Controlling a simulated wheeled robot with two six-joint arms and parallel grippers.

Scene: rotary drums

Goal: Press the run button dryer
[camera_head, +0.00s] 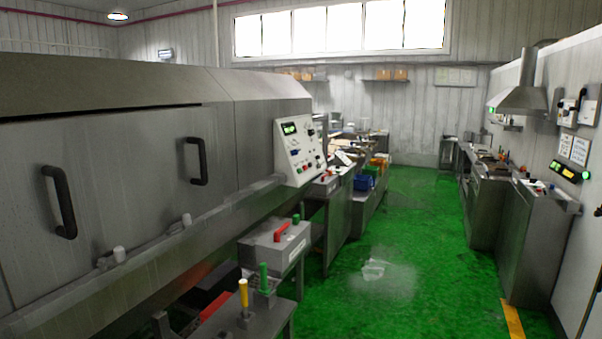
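A large grey metal machine (130,170) with two black door handles fills the left side. I cannot tell for sure that it is the dryer. At its right end a white control panel (297,170) carries a green lit display (289,128) and several small coloured buttons and knobs. The button labels are too small to read, so I cannot tell which one is the run button. Neither of my grippers is in view.
A grey box with a red handle (281,232) and a stand with yellow (243,294) and green levers (264,277) stand before the machine. Benches and a hood (519,98) line the right wall. The green floor (410,250) between is clear, with a pale patch.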

